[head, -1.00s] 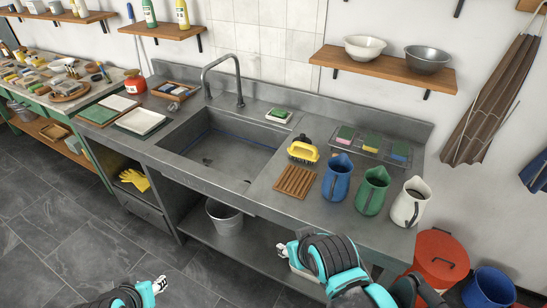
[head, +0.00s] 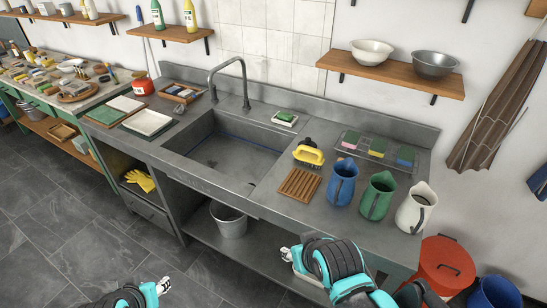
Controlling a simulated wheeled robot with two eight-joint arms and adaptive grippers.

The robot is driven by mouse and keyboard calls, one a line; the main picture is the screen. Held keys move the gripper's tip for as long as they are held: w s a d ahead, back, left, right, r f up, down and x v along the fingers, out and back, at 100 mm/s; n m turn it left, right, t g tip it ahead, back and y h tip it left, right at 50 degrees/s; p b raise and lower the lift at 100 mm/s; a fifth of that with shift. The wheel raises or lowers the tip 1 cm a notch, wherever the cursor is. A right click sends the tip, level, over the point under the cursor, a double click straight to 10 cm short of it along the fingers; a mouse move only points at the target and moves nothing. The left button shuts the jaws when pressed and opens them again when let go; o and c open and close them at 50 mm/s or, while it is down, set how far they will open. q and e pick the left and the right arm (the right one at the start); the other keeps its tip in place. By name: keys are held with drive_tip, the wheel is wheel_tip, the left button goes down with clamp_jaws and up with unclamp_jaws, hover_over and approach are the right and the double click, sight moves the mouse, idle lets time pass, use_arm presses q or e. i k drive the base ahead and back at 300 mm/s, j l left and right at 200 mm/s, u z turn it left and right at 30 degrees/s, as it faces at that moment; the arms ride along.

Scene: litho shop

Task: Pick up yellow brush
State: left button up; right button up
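The yellow brush (head: 309,155) with dark bristles and a dark end piece rests on the steel counter (head: 260,198), to the right of the sink and just behind a wooden slatted rack. My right gripper (head: 289,254) is low at the counter's front edge, nearer to me than the brush and well apart from it; its fingers are small and partly hidden by the arm. My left gripper (head: 164,285) is at the bottom of the view over the floor, far from the brush. Its fingertips are too small to read clearly.
The slatted rack (head: 299,185) lies in front of the brush. A blue jug (head: 342,184), a green jug (head: 377,195) and a white jug (head: 415,208) stand to its right. A wire tray (head: 362,156) of sponges is behind them. The empty sink (head: 215,155) is left.

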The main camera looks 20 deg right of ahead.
sight(300, 153)
drive_tip(key=i+j+z, duration=1)
drive_tip(key=i+j, duration=0.15)
drive_tip(key=j, duration=0.15)
drive_tip(key=i, duration=0.2)
